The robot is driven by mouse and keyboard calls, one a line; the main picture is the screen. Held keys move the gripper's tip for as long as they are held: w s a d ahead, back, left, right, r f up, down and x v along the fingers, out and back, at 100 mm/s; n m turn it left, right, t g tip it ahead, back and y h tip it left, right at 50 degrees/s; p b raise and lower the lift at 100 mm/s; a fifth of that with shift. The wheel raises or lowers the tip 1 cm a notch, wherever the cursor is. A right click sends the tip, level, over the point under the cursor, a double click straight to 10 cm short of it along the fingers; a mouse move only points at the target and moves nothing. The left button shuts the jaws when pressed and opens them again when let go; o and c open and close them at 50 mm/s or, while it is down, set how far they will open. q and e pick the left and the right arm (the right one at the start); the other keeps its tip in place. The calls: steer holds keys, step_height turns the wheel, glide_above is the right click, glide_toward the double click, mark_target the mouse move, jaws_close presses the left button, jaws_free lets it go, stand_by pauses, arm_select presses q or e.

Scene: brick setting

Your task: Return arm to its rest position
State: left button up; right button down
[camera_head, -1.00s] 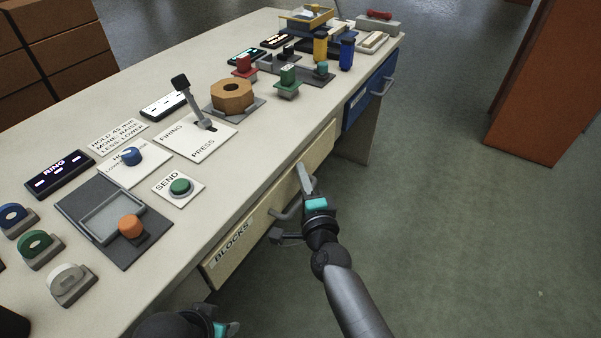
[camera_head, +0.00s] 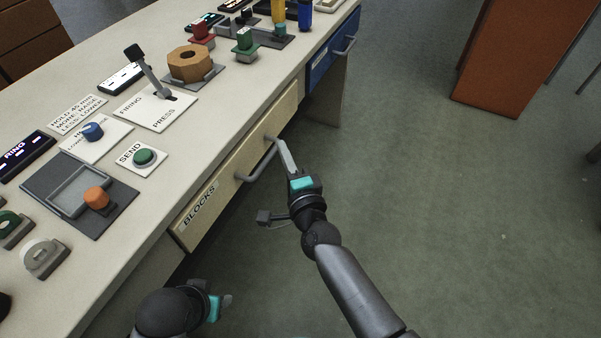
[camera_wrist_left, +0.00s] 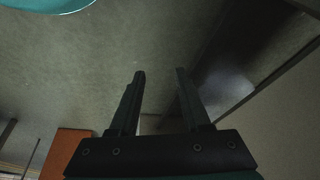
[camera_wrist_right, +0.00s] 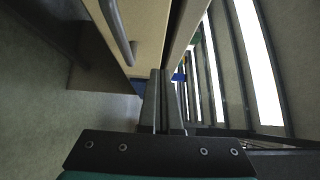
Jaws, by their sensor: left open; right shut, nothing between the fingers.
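My right gripper (camera_head: 282,146) is in front of the BLOCKS drawer (camera_head: 238,165), close to its grey handle (camera_head: 258,166). Its fingers are shut with nothing between them in the right wrist view (camera_wrist_right: 162,95). The drawer looks closed, and its handle (camera_wrist_right: 120,35) stands to the left of the fingers in that view. My left gripper (camera_head: 222,303) is low at the bottom of the head view, beside the table. Its fingers are spread apart and empty in the left wrist view (camera_wrist_left: 158,85).
The long table (camera_head: 215,115) carries a green SEND button (camera_head: 144,157), a lever (camera_head: 150,75), an orange knob (camera_head: 97,197) and a brown nut-shaped block (camera_head: 190,65). A blue drawer (camera_head: 322,62) is further along. A brick-red block (camera_head: 510,60) stands on the open floor at right.

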arm_select(q)
steer(key=shift+g, duration=0.4)
steer(key=f, duration=0.2)
steer(key=s+f+p, duration=0.1)
steer(key=f, duration=0.1)
steer(key=shift+s+a, duration=0.1)
arm_select(e)
steer(key=v, duration=0.6)
steer(key=shift+s, duration=0.35)
steer(key=shift+d, duration=0.15)
